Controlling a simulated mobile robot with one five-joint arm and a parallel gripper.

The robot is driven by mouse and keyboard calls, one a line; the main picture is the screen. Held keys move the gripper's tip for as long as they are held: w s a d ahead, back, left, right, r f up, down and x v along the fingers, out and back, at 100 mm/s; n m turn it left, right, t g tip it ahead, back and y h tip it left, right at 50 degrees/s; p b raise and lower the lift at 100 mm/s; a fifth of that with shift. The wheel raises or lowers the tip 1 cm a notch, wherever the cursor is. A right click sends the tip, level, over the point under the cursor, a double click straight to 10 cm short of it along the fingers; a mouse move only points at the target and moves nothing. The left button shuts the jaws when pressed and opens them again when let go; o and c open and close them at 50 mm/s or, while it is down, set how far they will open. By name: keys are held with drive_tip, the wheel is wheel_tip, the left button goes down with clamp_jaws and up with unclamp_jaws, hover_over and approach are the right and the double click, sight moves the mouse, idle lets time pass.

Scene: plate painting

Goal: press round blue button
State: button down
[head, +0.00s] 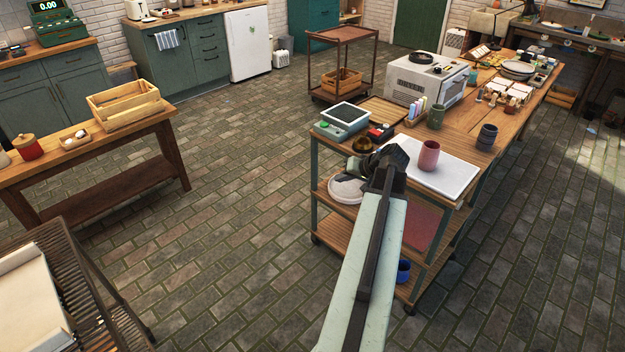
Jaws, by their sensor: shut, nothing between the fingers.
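I cannot make out a round blue button anywhere in the head view. My gripper (357,165) is dark, shut and empty at the end of my raised arm. In the picture it lies just below the device, by the table's near edge. Its fingertips are small and partly merge with the dark things behind.
A brown dome (362,145), a red-and-black box (380,132), a pink cup (429,155) on a white board (452,179), and a white machine (415,78) crowd the worktable. A rolling cart (342,36) stands behind.

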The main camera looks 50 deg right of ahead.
drive_tip(key=w+a+n+y, duration=0.2)
drive_tip(key=w+a, duration=0.9)
drive_tip(key=shift+w+f+n+b, duration=0.3)
drive_tip(key=shift+f+n+b, duration=0.05)
drive_tip(key=shift+f+n, duration=0.05)
drive_tip(key=shift+f, duration=0.25)
wheel_tip(320, 180, up, 6)
drive_tip(key=p, duration=0.5)
drive_tip(key=shift+p, duration=0.3)
idle(1.4)
